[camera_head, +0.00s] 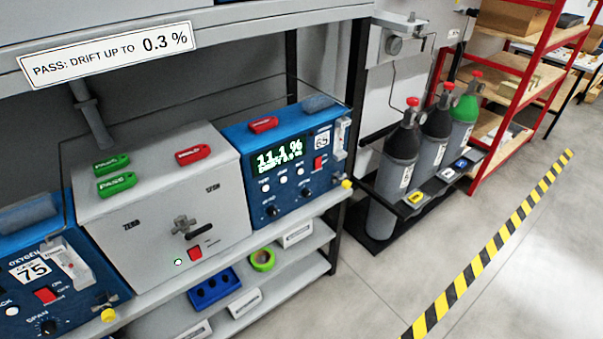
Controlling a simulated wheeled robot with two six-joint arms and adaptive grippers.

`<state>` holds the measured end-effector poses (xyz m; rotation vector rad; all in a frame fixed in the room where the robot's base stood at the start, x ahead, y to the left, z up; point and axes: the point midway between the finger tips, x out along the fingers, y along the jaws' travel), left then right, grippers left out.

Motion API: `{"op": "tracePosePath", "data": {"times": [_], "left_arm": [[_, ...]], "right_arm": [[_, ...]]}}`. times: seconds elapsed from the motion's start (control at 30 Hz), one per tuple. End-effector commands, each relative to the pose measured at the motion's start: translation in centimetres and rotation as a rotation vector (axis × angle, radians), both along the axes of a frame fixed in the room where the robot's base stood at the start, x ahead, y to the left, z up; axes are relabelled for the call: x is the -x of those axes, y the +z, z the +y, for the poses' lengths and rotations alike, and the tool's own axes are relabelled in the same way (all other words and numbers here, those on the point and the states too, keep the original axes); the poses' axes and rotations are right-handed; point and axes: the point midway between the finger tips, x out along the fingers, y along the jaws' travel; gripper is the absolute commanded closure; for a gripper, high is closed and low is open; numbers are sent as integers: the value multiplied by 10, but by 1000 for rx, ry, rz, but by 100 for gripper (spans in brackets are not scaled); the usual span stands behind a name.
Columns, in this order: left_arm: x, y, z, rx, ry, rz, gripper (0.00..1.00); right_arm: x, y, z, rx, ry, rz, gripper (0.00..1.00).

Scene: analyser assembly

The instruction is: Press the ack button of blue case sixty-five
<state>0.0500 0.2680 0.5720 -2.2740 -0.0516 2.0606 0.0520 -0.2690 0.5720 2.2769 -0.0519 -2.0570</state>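The blue case sixty-five (299,202) stands on the shelf at the middle of the head view, with a white "65" label (322,139) on its front. Its lit display (280,155) reads about 11.1 % with a smaller line below that I cannot read surely. Below the display is a row of small white buttons (283,180); their labels are too small to tell which is ack. A red switch (320,163) and dark knobs (271,210) are also on the front. Neither of my grippers is in view.
A grey valve box (150,245) stands left of case sixty-five, with green PASS tags (117,184) and a red tag (193,154) on top. Blue case seventy-five (75,299) is at far left. Gas cylinders (400,160) stand right. The floor at right (520,270) is clear.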

Motion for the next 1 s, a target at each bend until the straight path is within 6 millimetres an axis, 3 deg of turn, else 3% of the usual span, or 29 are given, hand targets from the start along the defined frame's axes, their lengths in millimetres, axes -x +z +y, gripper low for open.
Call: {"op": "tracePosePath", "data": {"times": [0.87, 1.0], "left_arm": [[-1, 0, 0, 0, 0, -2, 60], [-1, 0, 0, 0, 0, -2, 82]], "right_arm": [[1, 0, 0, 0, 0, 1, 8], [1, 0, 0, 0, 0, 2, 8]]}}
